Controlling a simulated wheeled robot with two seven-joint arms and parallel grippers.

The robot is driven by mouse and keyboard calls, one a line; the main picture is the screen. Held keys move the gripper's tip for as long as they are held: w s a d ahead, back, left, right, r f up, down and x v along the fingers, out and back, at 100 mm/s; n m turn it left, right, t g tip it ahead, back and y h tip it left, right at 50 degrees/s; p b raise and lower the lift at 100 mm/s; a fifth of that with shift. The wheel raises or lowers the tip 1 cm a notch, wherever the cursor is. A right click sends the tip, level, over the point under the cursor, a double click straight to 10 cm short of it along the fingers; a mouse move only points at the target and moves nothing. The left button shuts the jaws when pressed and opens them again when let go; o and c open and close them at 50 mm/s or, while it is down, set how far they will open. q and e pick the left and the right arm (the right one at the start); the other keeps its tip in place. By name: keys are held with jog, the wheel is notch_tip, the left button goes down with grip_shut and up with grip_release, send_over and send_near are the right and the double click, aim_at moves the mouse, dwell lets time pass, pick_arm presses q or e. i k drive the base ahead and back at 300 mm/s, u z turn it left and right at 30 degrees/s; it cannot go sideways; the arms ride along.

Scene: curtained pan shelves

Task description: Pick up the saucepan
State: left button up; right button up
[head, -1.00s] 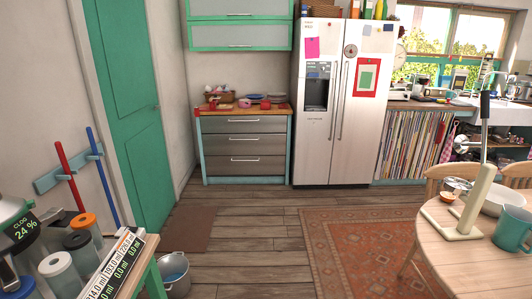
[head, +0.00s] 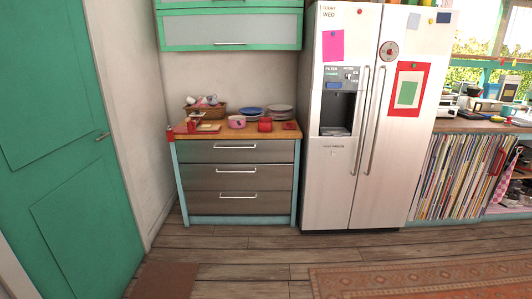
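Neither of my grippers is in view. No saucepan can be made out for certain. At the right edge, beside the striped curtain (head: 455,178), grey metal shapes (head: 518,188) sit on a low shelf under the counter. They are small and cut off by the frame edge, so I cannot tell whether one is the saucepan. The curtain hides what is behind it.
A drawer cabinet (head: 236,180) with dishes on its wooden top (head: 216,133) stands ahead, beside the steel fridge (head: 335,170). A green door (head: 62,150) is at left. Wooden floor (head: 235,243) is open before the cabinet; a patterned rug (head: 425,280) lies at lower right.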

aim_at(234, 122)
jog(key=i, duration=3.7)
jog(key=u, duration=1.95)
